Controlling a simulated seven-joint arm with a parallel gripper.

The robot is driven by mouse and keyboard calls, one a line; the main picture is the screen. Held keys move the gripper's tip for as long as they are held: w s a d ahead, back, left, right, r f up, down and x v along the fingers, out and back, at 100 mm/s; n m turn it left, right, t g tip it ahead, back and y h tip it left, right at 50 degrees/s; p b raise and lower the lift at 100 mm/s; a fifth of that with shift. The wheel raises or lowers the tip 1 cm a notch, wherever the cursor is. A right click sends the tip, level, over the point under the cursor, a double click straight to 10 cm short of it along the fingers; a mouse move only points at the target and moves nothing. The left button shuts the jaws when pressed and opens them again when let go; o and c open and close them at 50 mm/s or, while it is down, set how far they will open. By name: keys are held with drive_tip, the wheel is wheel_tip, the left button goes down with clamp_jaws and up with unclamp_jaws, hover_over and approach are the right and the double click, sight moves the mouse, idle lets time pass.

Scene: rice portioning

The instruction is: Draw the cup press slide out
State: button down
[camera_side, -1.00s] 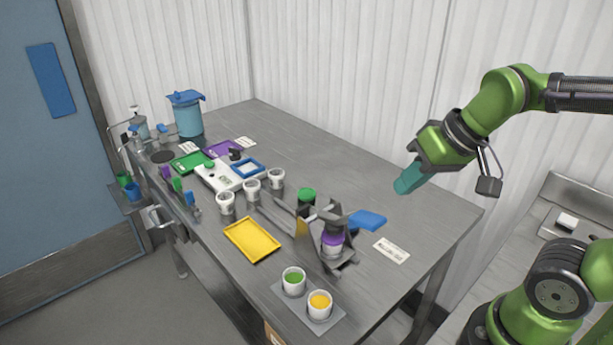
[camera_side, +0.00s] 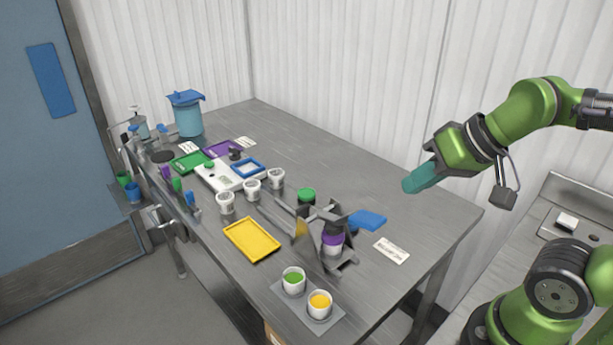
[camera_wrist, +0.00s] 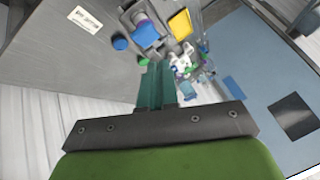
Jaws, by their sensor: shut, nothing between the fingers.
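The cup press (camera_side: 333,252) is a grey metal frame near the front right of the table, with a purple-banded white cup (camera_side: 332,240) in it. I cannot tell how far the slide is out. My gripper (camera_side: 408,186) has teal fingers, is shut and empty, and hangs in the air to the right of the press, well apart from it. The fingers (camera_wrist: 158,82) also show in the wrist view.
A yellow tray (camera_side: 252,240), several white cups and a plate with a green-filled cup (camera_side: 293,280) and a yellow-filled cup (camera_side: 319,303) surround the press. A label card (camera_side: 391,250) lies right of it. The table's right back is clear. A ribbed wall stands behind.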

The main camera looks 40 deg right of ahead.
drive_tip(key=c, duration=1.7)
unclamp_jaws()
drive_tip(key=o, duration=0.5)
drive_tip(key=shift+w+a+f+g, duration=0.15)
drive_tip(key=shift+w+f+g, duration=0.4)
drive_tip(key=shift+f, duration=0.25)
drive_tip(key=shift+o, duration=0.2)
drive_tip(key=w+f+m+g, duration=0.1)
drive_tip(key=w+m+g, duration=0.1)
drive_tip(key=w, duration=0.8)
drive_tip(key=shift+w+f+g, duration=0.15)
drive_tip(key=shift+w+g, duration=0.2)
drive_tip(key=m+g+h, duration=0.2)
drive_tip(key=m+g, duration=0.1)
drive_tip(key=m, duration=0.9)
approach(303, 207)
drive_tip(key=f, duration=1.2)
drive_tip(key=shift+w+f, duration=0.25)
drive_tip(key=shift+f, duration=0.1)
